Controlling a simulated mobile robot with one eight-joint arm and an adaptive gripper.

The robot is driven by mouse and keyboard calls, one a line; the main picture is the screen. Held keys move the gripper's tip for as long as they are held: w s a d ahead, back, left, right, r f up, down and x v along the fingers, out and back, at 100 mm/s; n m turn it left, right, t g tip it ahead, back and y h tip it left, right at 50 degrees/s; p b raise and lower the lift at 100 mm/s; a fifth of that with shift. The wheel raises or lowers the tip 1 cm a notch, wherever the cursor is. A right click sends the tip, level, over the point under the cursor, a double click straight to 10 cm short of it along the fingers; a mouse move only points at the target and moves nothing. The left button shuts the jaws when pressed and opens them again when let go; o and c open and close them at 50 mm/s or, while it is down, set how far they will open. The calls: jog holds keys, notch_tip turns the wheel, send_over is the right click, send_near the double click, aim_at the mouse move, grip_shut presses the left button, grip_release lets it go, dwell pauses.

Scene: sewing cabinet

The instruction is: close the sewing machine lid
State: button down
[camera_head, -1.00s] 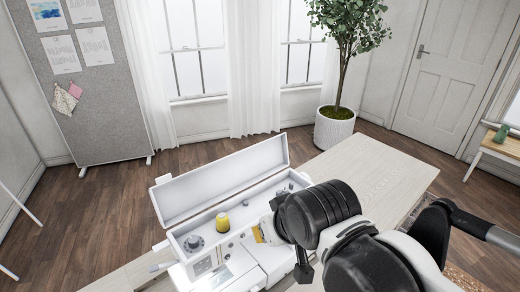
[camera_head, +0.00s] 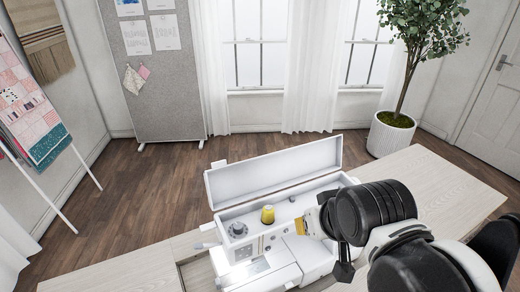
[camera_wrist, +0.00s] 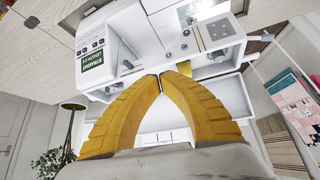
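The white sewing machine (camera_head: 262,262) stands on the pale wooden table. Its long white lid (camera_head: 275,172) is open, raised along the far side of the top compartment.
The pale wooden table (camera_head: 435,185) has bare room to the right of the machine. A potted tree (camera_head: 391,134) stands on the floor behind it. A grey pinboard (camera_head: 160,75) and a quilt rack (camera_head: 30,112) stand to the left.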

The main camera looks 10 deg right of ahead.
jog(key=w+a+r+n+g+p, duration=0.1)
jog(key=w+a+r+p, duration=0.65)
jog(key=w+r, duration=0.45)
jog(key=w+a+r+n+g+y+p, duration=0.1)
jog(key=w+a+n+p, duration=0.1)
jog(key=w+a+p, duration=0.65)
notch_tip(320, 180, down, 8)
jog(key=w+a+b, duration=0.1)
jog(key=b, duration=0.3)
jog(key=shift+w+a, duration=0.15)
jog(key=shift+w, duration=0.1)
jog(key=shift+s, duration=0.1)
jog(key=shift+f, duration=0.1)
